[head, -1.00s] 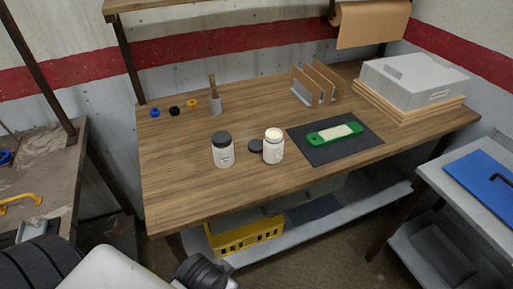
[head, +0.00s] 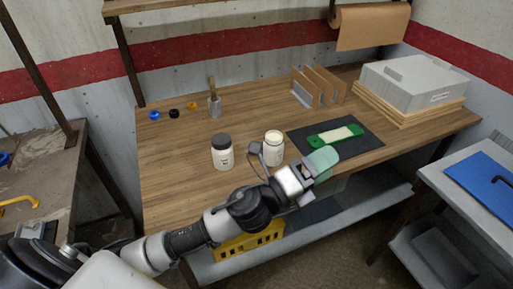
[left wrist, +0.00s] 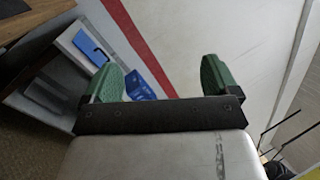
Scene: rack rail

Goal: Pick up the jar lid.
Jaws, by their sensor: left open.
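A loose dark lid lay on the bench just left of the open white jar (head: 273,150); a grey part of my left arm now covers most or all of that spot, so I cannot make the lid out clearly. A second white jar (head: 222,157) with a dark lid on it stands further left. My left gripper (head: 324,161) is open and empty, above the bench's front edge, to the right of the open jar. Its green fingers show spread apart in the left wrist view (left wrist: 160,76), with no lid there. My right gripper is not seen.
A dark mat (head: 361,142) with a green and cream item (head: 335,135) lies behind the gripper. A grey box (head: 413,82) stands at the back right. A pot (head: 214,107) and small rings are at the back left. The bench's left front is clear.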

